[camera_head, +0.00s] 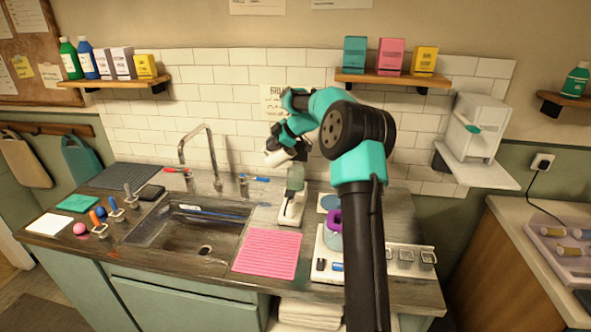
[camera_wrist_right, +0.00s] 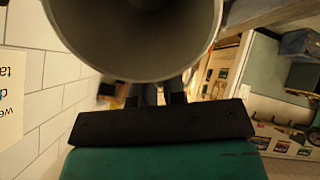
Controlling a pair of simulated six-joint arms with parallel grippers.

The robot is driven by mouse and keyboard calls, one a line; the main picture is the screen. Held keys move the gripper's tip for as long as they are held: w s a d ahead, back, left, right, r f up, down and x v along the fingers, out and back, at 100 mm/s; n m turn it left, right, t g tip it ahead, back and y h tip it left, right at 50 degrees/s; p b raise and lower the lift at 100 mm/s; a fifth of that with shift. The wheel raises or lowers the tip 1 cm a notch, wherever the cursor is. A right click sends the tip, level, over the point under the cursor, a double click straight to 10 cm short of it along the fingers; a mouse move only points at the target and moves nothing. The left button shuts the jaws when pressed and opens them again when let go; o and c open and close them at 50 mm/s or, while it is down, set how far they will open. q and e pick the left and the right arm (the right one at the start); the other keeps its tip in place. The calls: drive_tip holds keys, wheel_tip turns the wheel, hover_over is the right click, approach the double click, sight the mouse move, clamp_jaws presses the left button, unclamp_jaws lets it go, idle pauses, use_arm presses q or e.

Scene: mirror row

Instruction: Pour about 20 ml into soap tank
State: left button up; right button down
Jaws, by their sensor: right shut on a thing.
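My right gripper (camera_head: 288,146) is shut on a pale cup-like container (camera_head: 277,157), held tilted above the counter behind the sink. In the right wrist view the container (camera_wrist_right: 135,60) shows large and grey-white, with a round outline across the top; I see no liquid. A translucent grey-green tank (camera_head: 296,178) on a white stand (camera_head: 291,209), probably the soap tank, is just below and slightly right of the container. They look apart, and no stream shows between them. My left gripper is not in view.
The sink (camera_head: 190,222) with its tall faucet (camera_head: 182,150) lies left of the stand. A pink ribbed mat (camera_head: 268,253) lies in front. A purple-handled vessel (camera_head: 334,222) stands close to my right arm. Shelves hold boxes along the wall.

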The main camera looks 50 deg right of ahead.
drive_tip(key=shift+w, duration=0.1)
idle(0.4)
drive_tip(key=shift+w+a+f+g+h, duration=0.25)
drive_tip(key=shift+w+f+g+h, duration=0.2)
drive_tip(key=shift+g, duration=0.35)
drive_tip(key=shift+w+a+f+g+h, duration=0.2)
drive_tip(key=shift+w+a+f+g, duration=0.05)
drive_tip(key=shift+w+f+g, duration=0.2)
drive_tip(key=shift+w+a+f+g+h, duration=0.15)
drive_tip(key=shift+w+a+f+g, duration=0.05)
drive_tip(key=shift+w+f+g, duration=0.2)
drive_tip(key=w+a+f+g+h, duration=0.2)
drive_tip(key=w+f+g, duration=0.2)
drive_tip(key=f+g, duration=0.1)
drive_tip(key=shift+w+f+h, duration=0.3)
drive_tip(key=shift+f, duration=0.1)
drive_tip(key=shift+a, duration=0.1)
